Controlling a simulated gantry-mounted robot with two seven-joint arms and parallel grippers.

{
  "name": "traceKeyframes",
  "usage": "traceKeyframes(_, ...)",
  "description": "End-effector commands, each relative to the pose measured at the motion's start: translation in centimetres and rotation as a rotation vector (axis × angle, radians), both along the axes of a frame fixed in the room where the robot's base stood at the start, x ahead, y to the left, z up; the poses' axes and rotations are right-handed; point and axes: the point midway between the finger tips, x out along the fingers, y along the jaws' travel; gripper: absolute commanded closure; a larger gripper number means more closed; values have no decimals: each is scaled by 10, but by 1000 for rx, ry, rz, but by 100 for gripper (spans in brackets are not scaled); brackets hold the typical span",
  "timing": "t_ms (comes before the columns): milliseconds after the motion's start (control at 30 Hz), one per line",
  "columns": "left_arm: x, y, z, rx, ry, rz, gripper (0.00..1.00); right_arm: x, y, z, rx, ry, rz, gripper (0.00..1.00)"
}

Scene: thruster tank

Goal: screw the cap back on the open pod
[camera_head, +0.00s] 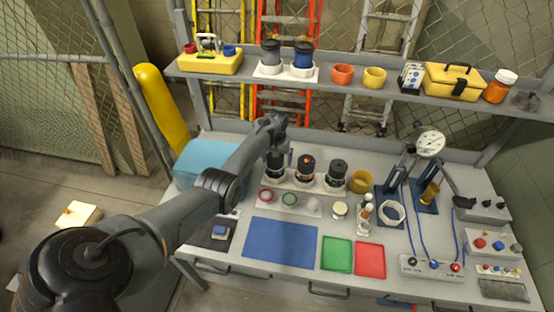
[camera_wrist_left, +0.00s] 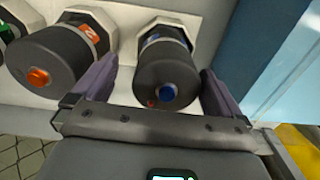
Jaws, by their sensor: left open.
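Three dark pods stand in a row of white holders on the bench: a left pod (camera_head: 276,167), a middle pod (camera_head: 306,168) with an orange centre, and a right pod (camera_head: 337,174). My left gripper (camera_head: 286,154) is over the left pod. In the left wrist view, its open fingers (camera_wrist_left: 155,88) stand on either side of a dark pod with a blue centre (camera_wrist_left: 166,82). The orange-centred pod (camera_wrist_left: 42,68) is beside it, outside the fingers. I cannot tell which pod is open, and I see no clearly loose cap. My right gripper is not visible.
A white strip with a red ring (camera_head: 265,196) and a green ring (camera_head: 289,199) lies in front of the pods. A blue mat (camera_head: 281,242), green tray (camera_head: 337,254) and red tray (camera_head: 370,260) lie nearer. A yellow cup (camera_head: 361,181) stands right of the pods.

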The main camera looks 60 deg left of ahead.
Motion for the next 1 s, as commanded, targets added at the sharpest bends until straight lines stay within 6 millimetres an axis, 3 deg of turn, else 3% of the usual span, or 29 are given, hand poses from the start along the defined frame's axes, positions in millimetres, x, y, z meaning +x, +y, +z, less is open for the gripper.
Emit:
traceKeyframes(400,1,-1,68,1,-3,-1,0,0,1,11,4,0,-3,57)
traceKeyframes(600,1,-1,91,1,-2,-2,0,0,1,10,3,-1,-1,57)
traceKeyframes(800,-1,-3,96,11,1,-11,0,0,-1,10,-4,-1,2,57)
traceKeyframes(1000,-13,-18,76,109,18,-87,0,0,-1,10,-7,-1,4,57)
